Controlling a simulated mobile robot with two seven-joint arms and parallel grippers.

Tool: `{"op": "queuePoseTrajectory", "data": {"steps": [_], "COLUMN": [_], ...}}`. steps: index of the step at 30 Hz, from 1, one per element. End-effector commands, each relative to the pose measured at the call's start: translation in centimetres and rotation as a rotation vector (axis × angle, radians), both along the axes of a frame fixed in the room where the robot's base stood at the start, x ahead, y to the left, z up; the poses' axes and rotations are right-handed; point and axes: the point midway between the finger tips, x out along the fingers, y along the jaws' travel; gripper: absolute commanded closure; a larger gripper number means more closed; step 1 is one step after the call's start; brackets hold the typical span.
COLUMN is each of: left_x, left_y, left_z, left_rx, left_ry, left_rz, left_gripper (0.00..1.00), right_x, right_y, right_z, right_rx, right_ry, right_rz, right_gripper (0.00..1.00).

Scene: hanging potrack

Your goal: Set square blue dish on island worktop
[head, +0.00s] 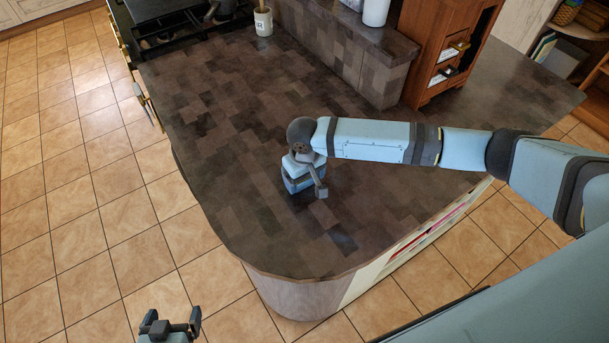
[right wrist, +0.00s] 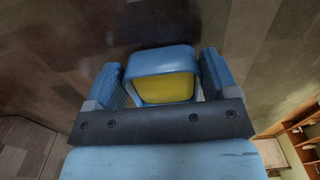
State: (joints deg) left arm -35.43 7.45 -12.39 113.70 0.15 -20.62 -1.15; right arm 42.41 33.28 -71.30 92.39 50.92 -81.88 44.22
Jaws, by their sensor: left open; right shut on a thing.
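The square blue dish (right wrist: 160,58) shows in the right wrist view, with a blue rim and side and a yellow face. My right gripper (right wrist: 163,82) is shut on it, with one blue finger pad on each side. In the head view my right gripper (head: 306,186) is over the island worktop (head: 230,130), near its rounded front part. I cannot tell whether the dish touches the worktop. My left gripper (head: 172,322) is open and empty at the bottom of the head view, over the tiled floor and off the worktop.
A raised ledge (head: 340,50) runs along the back of the worktop, with a wooden cabinet (head: 450,50) at its right end. The worktop left of my right gripper is clear.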

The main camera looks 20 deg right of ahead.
Motion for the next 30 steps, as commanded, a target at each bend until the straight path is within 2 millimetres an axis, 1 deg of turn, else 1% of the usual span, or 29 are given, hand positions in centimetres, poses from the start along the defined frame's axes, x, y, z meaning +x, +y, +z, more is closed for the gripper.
{"op": "queuePoseTrajectory", "data": {"steps": [8, 9, 11, 12, 19, 22, 26, 30], "left_x": [-0.3, -0.4, -0.4, -0.5, -0.5, -0.5, -0.5, -0.3], "left_y": [0.0, 0.0, 0.0, 0.0, 0.0, 0.0, 0.0, -0.1], "left_z": [-0.1, -0.1, -0.2, -0.2, -0.3, -0.5, -0.8, -1.2], "left_rx": [0.001, 0.000, 0.000, 0.000, 0.001, 0.000, -0.001, -0.002], "left_ry": [0.006, 0.006, 0.008, 0.008, 0.009, 0.010, 0.009, 0.007], "left_rz": [0.001, 0.001, 0.001, 0.001, 0.001, 0.000, 0.001, -0.001], "left_gripper": [0.07, 0.07, 0.07, 0.07, 0.07, 0.07, 0.07, 0.07], "right_x": [0.0, 0.1, 0.1, 0.1, 0.1, 0.1, 0.1, 0.1], "right_y": [0.0, 0.0, 0.0, 0.0, 0.0, 0.0, -0.1, 0.0], "right_z": [-0.1, -0.2, -0.2, -0.2, 0.0, 0.7, 2.9, 6.0], "right_rx": [0.000, 0.000, 0.000, 0.000, 0.000, 0.001, 0.001, 0.003], "right_ry": [-0.001, -0.001, -0.001, -0.001, -0.001, -0.002, -0.004, -0.005], "right_rz": [-0.001, -0.001, -0.001, -0.001, 0.000, 0.000, 0.000, -0.001], "right_gripper": [0.49, 0.16, 0.02, 0.00, 0.00, 0.00, 0.00, 0.00]}}
